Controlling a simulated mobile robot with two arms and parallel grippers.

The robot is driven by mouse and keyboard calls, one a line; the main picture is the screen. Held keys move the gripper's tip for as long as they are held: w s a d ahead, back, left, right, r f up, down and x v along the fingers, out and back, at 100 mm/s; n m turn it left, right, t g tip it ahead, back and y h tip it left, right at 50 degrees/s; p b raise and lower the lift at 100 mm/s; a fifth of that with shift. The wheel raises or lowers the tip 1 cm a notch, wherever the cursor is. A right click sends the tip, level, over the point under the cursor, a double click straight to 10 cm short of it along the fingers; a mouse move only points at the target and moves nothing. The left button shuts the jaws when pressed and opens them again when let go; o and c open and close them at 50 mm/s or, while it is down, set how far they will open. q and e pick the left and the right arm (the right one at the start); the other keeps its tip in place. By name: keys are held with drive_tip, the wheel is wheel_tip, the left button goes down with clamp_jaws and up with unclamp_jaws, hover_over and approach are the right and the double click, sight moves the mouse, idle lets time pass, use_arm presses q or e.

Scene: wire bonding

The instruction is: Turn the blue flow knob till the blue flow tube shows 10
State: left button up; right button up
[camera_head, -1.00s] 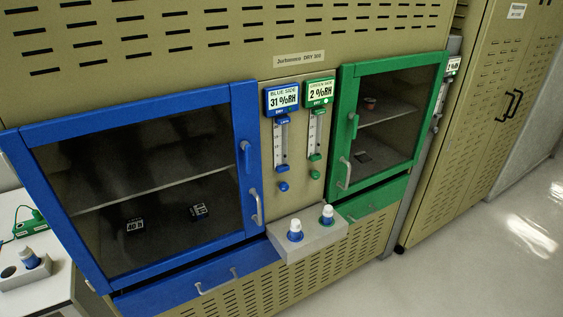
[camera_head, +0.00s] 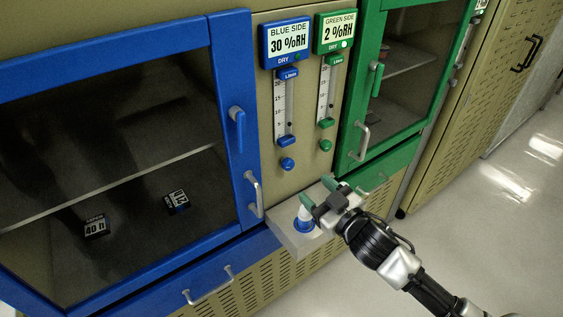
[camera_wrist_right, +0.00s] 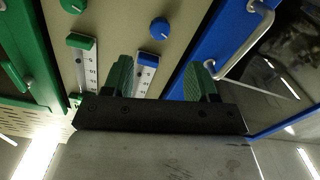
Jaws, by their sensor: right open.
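The blue flow knob (camera_head: 287,164) sits on the tan panel below the blue flow tube (camera_head: 289,105). My left gripper is out of view.
The green flow tube (camera_head: 328,90) and green knob (camera_head: 326,145) are close to the right. The blue door handle (camera_head: 255,193) sticks out to the left.

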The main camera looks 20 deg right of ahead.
sight(290, 166)
drive_tip(key=p+x, duration=0.1)
drive_tip(key=x, duration=0.9)
drive_tip(key=shift+w, duration=0.15)
drive_tip(key=c, duration=0.9)
